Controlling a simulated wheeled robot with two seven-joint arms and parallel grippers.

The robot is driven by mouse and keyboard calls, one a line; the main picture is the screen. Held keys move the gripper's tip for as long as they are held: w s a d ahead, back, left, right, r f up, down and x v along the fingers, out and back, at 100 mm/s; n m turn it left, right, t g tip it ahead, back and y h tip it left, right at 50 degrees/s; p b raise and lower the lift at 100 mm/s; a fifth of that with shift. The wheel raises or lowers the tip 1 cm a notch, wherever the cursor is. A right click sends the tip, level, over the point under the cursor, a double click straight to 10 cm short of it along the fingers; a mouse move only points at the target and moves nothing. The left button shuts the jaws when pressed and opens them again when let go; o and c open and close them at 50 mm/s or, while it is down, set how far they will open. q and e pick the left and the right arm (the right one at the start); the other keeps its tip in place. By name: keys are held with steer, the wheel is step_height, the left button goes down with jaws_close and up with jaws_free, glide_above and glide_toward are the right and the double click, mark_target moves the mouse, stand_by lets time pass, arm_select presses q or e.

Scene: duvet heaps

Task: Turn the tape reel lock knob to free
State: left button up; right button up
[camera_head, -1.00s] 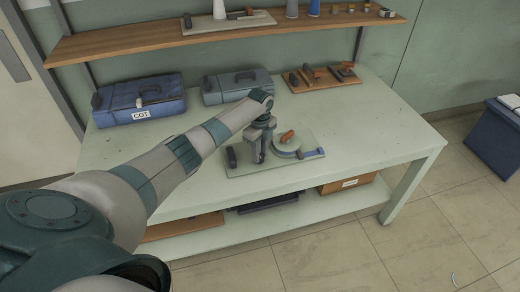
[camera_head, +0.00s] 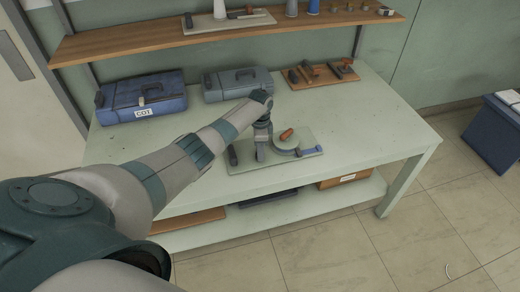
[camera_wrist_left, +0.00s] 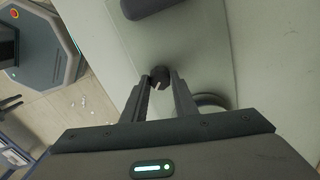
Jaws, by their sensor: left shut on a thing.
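The tape reel device stands on a pale base plate (camera_head: 240,167) near the table's front edge. It has a round pale reel (camera_head: 287,147) with an orange handle (camera_head: 287,134) on it. My left gripper (camera_head: 262,157) points down onto the plate just left of the reel. In the left wrist view, a small dark round knob (camera_wrist_left: 159,75) with a white mark sits between the fingertips, and my left gripper (camera_wrist_left: 160,85) is shut on it. In the head view the knob is hidden by the fingers. My right gripper is not in view.
A dark upright block (camera_head: 233,155) stands on the plate's left end; a blue-grey piece (camera_head: 310,151) lies at its right. Behind are a blue case (camera_head: 140,98), a grey case (camera_head: 238,85) and a wooden tool board (camera_head: 322,84). The table's right side (camera_head: 385,125) is clear.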

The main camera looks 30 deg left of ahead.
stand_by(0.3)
arm_select(q)
steer(key=o, duration=1.1)
steer(key=shift+r, duration=0.1)
step_height(320, 180, up, 17)
steer(key=b, duration=0.3)
steer(key=shift+r, duration=0.15)
